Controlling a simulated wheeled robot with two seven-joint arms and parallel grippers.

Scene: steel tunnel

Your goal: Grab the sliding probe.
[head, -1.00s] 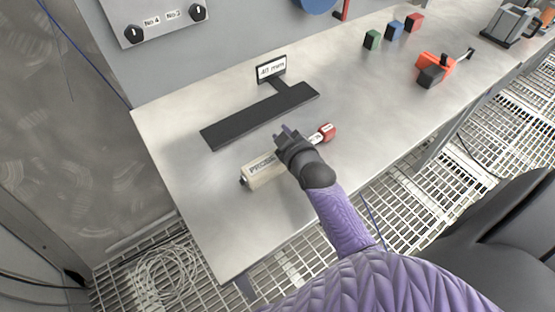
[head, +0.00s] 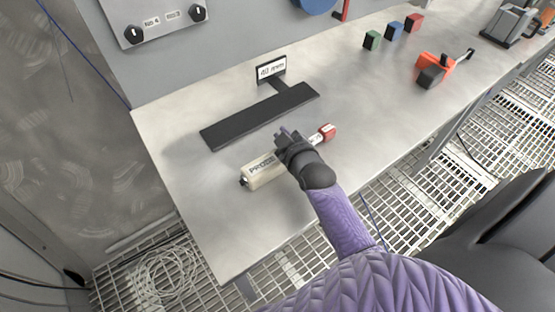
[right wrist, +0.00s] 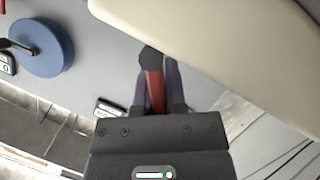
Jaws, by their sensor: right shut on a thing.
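The probe is a cream block (head: 260,173) lettered "PROBE", with a narrower shaft and a red end (head: 327,132). It lies slantwise at the near side of the steel bench. My right gripper (head: 288,139) is shut on the probe near its middle, between the lettered block and the red end, and hides that part. In the right wrist view, my gripper's two purple fingers (right wrist: 157,90) stand close together, and a broad cream surface fills the upper right. My left gripper is not in view.
A flat black T-shaped piece (head: 260,116) with a "mm" sign (head: 271,69) lies just beyond the probe. Several coloured blocks and an orange-black tool (head: 435,69) sit farther right on the bench (head: 185,120). Bare bench lies left of the probe.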

